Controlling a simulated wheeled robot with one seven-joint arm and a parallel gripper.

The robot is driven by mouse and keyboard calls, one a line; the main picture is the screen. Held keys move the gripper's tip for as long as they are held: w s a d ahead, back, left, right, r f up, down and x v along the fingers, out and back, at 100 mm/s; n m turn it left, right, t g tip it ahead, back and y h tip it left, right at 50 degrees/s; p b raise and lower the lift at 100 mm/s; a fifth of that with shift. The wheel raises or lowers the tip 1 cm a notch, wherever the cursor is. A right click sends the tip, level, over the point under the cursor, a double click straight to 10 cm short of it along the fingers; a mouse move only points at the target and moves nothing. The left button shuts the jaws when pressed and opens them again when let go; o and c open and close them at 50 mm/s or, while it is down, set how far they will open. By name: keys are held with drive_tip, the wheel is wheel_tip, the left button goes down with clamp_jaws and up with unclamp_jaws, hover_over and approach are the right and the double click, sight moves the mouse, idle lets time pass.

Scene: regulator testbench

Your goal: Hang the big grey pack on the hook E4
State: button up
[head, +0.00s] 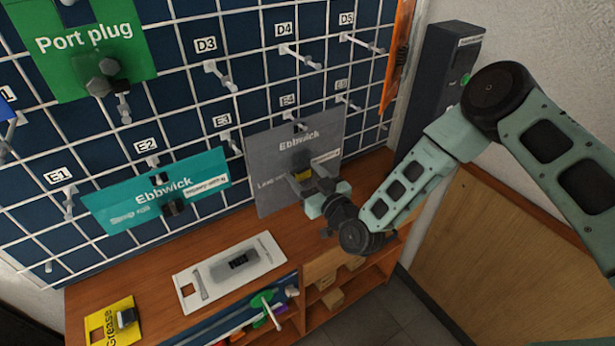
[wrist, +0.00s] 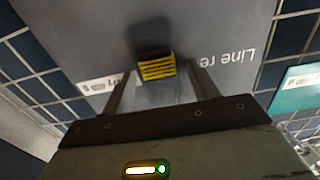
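The big grey pack (head: 275,160), marked "Ebbwick", is upright against the grid wall below the label E4 (head: 289,100). The hook E4 (head: 298,123) shows at the pack's top edge, and its tip seems to come through there. My gripper (head: 305,180) is at the pack's front face. In the wrist view the grey pack (wrist: 225,25) fills most of the picture. The fingers of my gripper (wrist: 162,75) stand apart on either side of a black block with yellow stripes (wrist: 156,66) on the pack. A gap shows beside the right finger.
A teal pack (head: 160,190) hangs at E2 to the left, and a green pack (head: 85,45) hangs above. Hooks E3 (head: 230,145) and D4 (head: 300,60) are bare. A dark cabinet stands right.

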drive_tip(key=shift+s+f, duration=0.1)
drive_tip(key=shift+s+d, duration=0.2)
drive_tip(key=shift+s, duration=0.05)
drive_tip(key=b+v, duration=0.4)
drive_tip(key=v, duration=1.2)
drive_tip(key=shift+s+d, duration=0.2)
drive_tip(key=shift+s, duration=0.05)
drive_tip(key=s+a+r+n+g+h, duration=0.1)
drive_tip(key=s+a+r+n+g, duration=0.15)
drive_tip(key=a+n+g, duration=0.45)
drive_tip(key=s+d+r+m+g+h, duration=0.3)
drive_tip(key=s+d+r, duration=0.3)
drive_tip(key=s, duration=0.2)
drive_tip(key=s+d+r+m+g+h, duration=0.3)
drive_tip(key=s+d+r+g+h, duration=0.2)
drive_tip(key=s+d+r, duration=0.2)
drive_tip(key=shift+s, duration=0.8)
